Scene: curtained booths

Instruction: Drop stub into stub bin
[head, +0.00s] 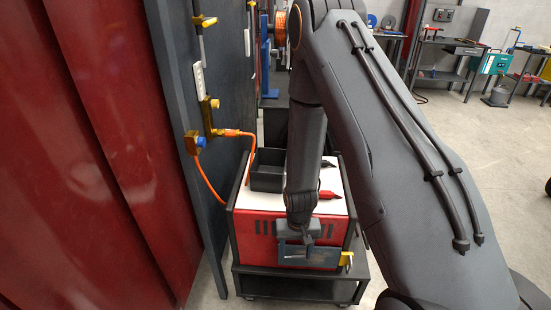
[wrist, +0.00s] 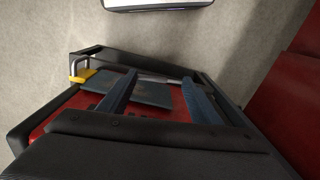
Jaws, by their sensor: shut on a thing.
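My gripper (head: 295,252) hangs in front of the red machine (head: 262,226) on the cart, by a dark blue plate on its front. In the wrist view, its two dark fingers (wrist: 160,100) stand over that same plate. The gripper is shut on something. A thin pale rod, perhaps the stub (head: 291,259), shows faintly at the fingertips in the head view, but I cannot make it out clearly in the wrist view. A dark open box (head: 267,180) sits on the machine's white top, behind and left of the gripper. It may be the stub bin; no label is readable.
An orange hose (head: 205,180) runs down the grey panel at left, beside a red curtain (head: 110,110).

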